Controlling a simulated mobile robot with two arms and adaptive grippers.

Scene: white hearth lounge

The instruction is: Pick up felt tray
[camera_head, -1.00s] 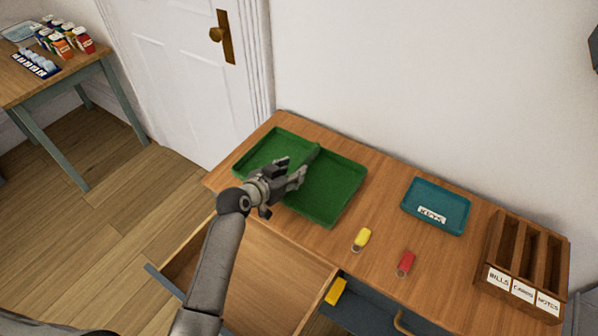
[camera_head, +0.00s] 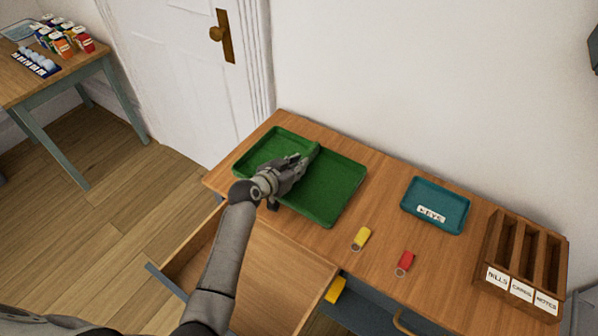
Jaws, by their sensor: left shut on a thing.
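The green felt tray (camera_head: 334,191) lies on the wooden top of the desk, towards its left end. It has low raised walls and a divider across its middle. My left gripper (camera_head: 304,164) is over the middle of the tray, shut on the tray's divider. The arm and gripper hide part of the tray's near-left side. The tray appears to rest flat on the desk. My right gripper is not in view.
An open drawer (camera_head: 262,262) juts out below the tray. Yellow (camera_head: 362,237) and red (camera_head: 405,262) key tags lie to the right, near a teal tray (camera_head: 449,219) labelled KEYS. A wooden sorter (camera_head: 519,262) stands far right. A wall rises behind.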

